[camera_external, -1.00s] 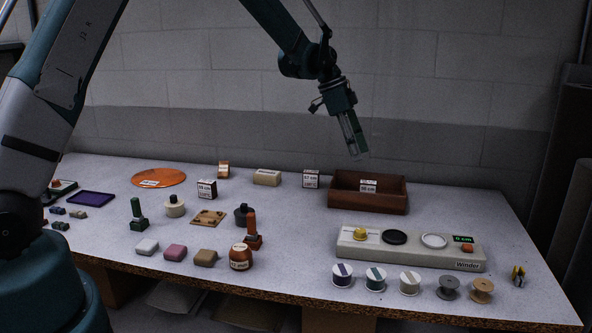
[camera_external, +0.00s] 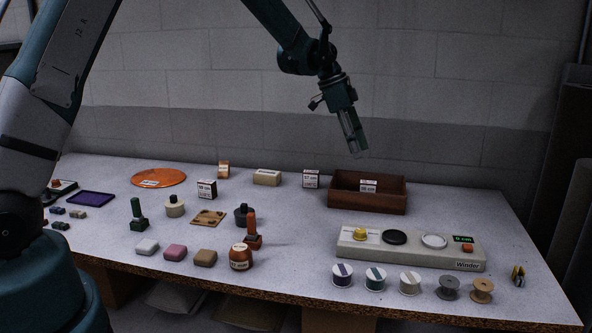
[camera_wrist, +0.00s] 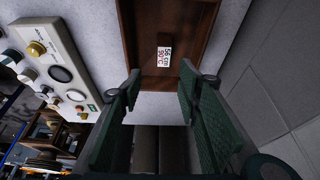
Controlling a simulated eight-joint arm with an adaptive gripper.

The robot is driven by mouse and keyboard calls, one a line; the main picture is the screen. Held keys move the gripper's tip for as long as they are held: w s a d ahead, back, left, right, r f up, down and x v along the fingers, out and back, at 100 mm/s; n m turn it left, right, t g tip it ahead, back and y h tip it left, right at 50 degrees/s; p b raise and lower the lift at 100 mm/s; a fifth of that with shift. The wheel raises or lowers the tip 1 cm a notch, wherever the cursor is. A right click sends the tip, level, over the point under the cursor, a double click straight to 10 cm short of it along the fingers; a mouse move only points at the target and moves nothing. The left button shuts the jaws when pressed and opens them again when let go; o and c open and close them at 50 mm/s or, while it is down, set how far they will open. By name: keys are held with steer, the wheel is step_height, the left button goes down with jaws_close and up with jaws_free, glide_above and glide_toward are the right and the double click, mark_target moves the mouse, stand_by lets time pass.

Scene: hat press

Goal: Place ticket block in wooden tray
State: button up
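A small dark block with a white label reading about 56 cm, a ticket block (camera_external: 368,186), is inside the wooden tray (camera_external: 368,203) at the back right. In the wrist view the ticket block (camera_wrist: 163,56) lies within the dark brown tray (camera_wrist: 130,38), its label facing me. My gripper (camera_external: 356,146) hangs above the tray, clear of the block. In the wrist view my gripper (camera_wrist: 160,88) has its green-padded fingers wide apart with nothing between them.
Similar labelled blocks stand left of the tray, one close by (camera_external: 311,179) and one farther left (camera_external: 207,189). The winder panel (camera_external: 410,250) lies in front of the tray, with several spools before it. A wall rises behind the table.

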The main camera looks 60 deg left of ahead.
steer(key=s+d+r+n+t+y, duration=0.1)
steer(key=s+d+r+n, duration=0.1)
steer(key=s+d+r, duration=0.65)
steer(key=s+d+r+n+y, duration=0.1)
steer(key=s+d+r+n, duration=0.1)
steer(key=s+d+r, duration=0.7)
steer(key=s+d+n+t, duration=0.1)
steer(key=s+d+n, duration=0.1)
steer(key=s, duration=1.3)
steer(key=s+d+n+t+y, duration=0.1)
steer(key=s+d+n+t, duration=0.1)
steer(key=s, duration=1.3)
steer(key=shift+s+d+f+n, duration=0.15)
steer(key=shift+d+f+n, duration=0.15)
steer(key=shift+d+n, duration=0.15)
